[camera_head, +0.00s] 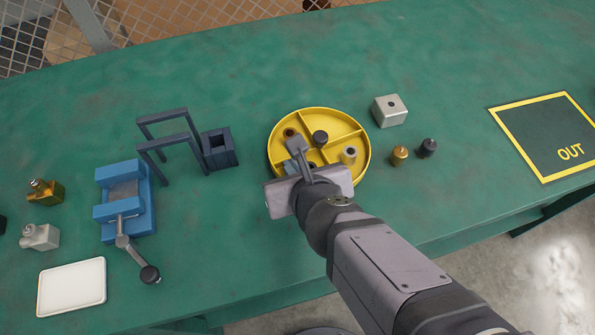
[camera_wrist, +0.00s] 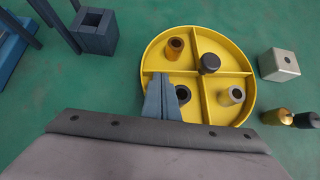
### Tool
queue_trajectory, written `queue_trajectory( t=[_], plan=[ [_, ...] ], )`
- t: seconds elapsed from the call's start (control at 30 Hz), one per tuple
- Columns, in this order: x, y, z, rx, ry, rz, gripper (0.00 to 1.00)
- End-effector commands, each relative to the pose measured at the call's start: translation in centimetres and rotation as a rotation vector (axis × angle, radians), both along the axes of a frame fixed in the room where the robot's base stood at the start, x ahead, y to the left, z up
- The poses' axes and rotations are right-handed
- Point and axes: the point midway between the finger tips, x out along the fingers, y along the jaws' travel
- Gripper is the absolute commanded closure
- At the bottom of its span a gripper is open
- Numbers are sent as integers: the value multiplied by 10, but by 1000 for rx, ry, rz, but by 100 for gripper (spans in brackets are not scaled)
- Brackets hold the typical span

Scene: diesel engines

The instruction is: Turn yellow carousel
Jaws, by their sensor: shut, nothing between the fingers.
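The yellow carousel (camera_head: 343,127) is a round tray with a raised rim and crossing dividers; it also shows in the wrist view (camera_wrist: 226,46). A dark knob (camera_wrist: 209,63) stands at its middle. A copper-coloured sleeve (camera_wrist: 175,47) is in the far left compartment, a grey-tan sleeve (camera_wrist: 236,95) in the near right one. The far right compartment is empty. My gripper (camera_head: 294,146) is shut and empty, over the carousel's near left part. In the wrist view its fingertips (camera_wrist: 159,80) partly cover another sleeve (camera_wrist: 184,94). I cannot tell whether they touch anything.
A pale block with a hole (camera_head: 390,111), a brass part (camera_head: 400,155) and a dark part (camera_head: 427,148) stand right of the carousel. A dark square holder (camera_head: 219,149), a dark frame (camera_head: 165,140) and a blue vise (camera_head: 125,200) stand left. The green table behind is clear.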

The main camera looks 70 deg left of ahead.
Motion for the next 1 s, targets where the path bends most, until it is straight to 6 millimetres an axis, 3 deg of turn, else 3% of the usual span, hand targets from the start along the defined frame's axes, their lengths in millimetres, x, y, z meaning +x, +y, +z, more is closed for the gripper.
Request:
queue_trajectory(
  t=[0.43,1.0],
  plan=[
    [-7,11,0,0,1,-151,100],
    [-8,14,1,3,1,-183,100]
  ],
)
